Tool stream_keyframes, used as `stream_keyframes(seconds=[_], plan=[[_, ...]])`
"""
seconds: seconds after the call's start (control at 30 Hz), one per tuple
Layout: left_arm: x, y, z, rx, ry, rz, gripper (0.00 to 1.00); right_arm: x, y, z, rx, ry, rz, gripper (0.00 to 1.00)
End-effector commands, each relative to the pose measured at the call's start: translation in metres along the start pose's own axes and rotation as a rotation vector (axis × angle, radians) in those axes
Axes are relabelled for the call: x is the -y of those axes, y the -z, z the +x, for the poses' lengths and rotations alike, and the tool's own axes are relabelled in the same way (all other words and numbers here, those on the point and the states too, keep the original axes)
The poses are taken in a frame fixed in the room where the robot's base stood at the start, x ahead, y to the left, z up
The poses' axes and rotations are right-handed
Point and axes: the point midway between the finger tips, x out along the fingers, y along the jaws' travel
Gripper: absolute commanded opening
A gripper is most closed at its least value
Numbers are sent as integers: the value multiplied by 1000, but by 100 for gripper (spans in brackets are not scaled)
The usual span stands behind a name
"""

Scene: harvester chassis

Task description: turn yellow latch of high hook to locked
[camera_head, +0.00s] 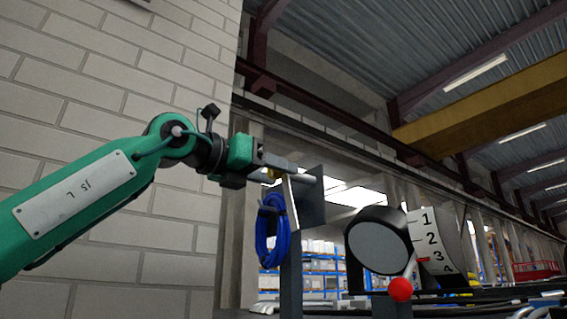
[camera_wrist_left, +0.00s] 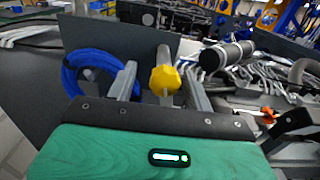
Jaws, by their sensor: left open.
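The yellow latch (camera_wrist_left: 165,80) is a small faceted knob on the end of the grey high hook (camera_wrist_left: 163,54), which sticks out from a dark upright plate (camera_wrist_left: 135,44). In the left wrist view the latch sits between the two fingers of my left gripper (camera_wrist_left: 160,84), with a visible gap on each side. The gripper is open and holds nothing. In the head view my left gripper (camera_head: 278,163) is at the plate (camera_head: 308,198), and only a bit of the yellow latch (camera_head: 272,173) shows below the fingers. My right gripper is out of sight.
A blue coil (camera_head: 271,232) hangs just below my left gripper, beside the plate. A black drum with a numbered dial (camera_head: 432,240) and a red ball knob (camera_head: 400,289) stand to the right. A brick wall (camera_head: 110,260) is on the left.

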Motion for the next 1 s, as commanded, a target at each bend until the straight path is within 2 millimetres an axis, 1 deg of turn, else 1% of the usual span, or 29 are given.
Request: stream_keyframes(seconds=[0.03,0.07,0.1,0.17,0.3,0.43,0.53,0.57,0.7,0.77,0.8,1.0], plan=[[0,-4,7,1,0,0,52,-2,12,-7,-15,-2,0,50],[0,-4,11,1,0,0,52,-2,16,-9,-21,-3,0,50],[0,-3,15,0,0,1,52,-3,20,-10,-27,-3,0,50],[0,-2,20,0,0,1,52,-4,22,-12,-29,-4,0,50],[0,-1,25,2,-1,0,52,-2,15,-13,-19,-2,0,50],[0,0,25,2,-1,0,52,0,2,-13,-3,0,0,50],[0,0,25,2,0,1,52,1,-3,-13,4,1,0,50],[0,0,25,2,0,1,48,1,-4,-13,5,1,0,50],[0,0,25,2,0,1,20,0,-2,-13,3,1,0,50],[0,0,25,2,0,1,8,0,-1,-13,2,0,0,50],[0,0,25,2,0,1,1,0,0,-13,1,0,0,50],[0,-1,25,2,0,6,0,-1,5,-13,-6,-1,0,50]])
